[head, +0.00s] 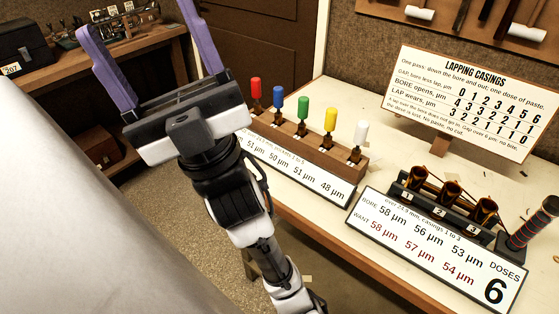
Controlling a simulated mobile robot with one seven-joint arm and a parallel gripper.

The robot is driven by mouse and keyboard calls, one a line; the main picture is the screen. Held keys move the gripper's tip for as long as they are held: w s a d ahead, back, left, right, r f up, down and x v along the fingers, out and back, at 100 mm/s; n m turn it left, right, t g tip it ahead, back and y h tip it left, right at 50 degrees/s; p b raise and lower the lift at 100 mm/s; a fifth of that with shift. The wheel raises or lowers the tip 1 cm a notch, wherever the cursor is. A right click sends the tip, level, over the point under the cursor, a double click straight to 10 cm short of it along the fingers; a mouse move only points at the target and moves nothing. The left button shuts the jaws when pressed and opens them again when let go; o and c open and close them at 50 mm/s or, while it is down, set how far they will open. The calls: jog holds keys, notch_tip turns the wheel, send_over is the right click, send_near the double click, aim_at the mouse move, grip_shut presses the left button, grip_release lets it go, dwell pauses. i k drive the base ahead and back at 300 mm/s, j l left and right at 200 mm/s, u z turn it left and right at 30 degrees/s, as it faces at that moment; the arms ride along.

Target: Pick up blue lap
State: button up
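The blue lap (278,97) stands upright in a wooden rack (310,144) on the bench, second from the left. A red lap (256,90) stands to its left and a green lap (303,110) to its right. The lower shaft of the blue lap is hidden in the rack. My gripper (136,16) is to the left of the rack in the picture, apart from all the laps. Its two purple fingers are spread wide and nothing shows between them.
Yellow (330,120) and white (361,131) laps share the rack. A size label (300,176) lies in front. Three numbered casings (449,193) and a doses board (440,246) are at right. A lapping chart (459,101) stands behind. A shelf (60,77) is at far left.

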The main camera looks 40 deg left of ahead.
aim_at(278, 91)
jog(key=l+u, duration=0.15)
jog(key=u, duration=0.25)
jog(key=l+u, duration=0.1)
jog(key=u, duration=0.3)
jog(key=k+l+u, duration=0.1)
jog(key=u, duration=0.3)
jog(key=i, duration=0.5)
